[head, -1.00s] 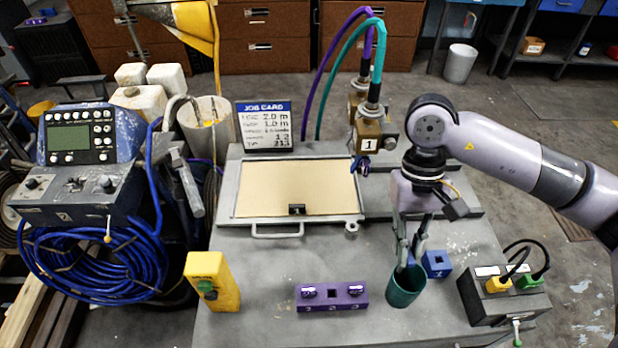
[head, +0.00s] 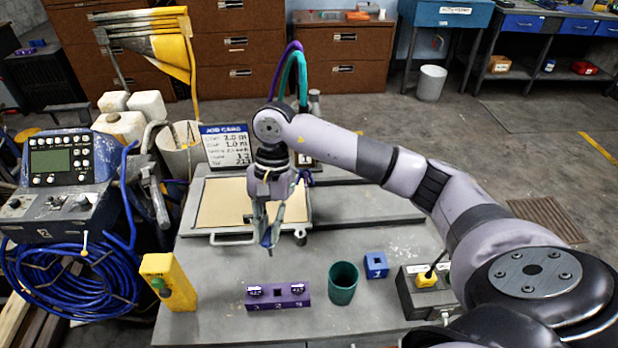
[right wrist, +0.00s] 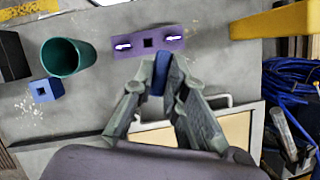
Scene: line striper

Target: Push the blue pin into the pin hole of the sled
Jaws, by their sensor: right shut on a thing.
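My right gripper (head: 266,234) is shut on the blue pin (right wrist: 159,78), which points down from its fingertips and is partly hidden by them. The purple sled (head: 262,303) lies on the grey table, a bar with a dark square hole in the middle of its top and a white-marked spot on each side. The gripper holds the pin above the table, behind the sled in the head view and apart from it. In the right wrist view the sled (right wrist: 172,37) and its square hole lie just beyond the fingertips. My left gripper is not in view.
An open teal cup (head: 343,283) and a blue block with a square hole (head: 375,265) stand right of the sled. A yellow box with a green button (head: 168,282) stands at left. A framed tan tray (head: 225,207) with a handle lies behind.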

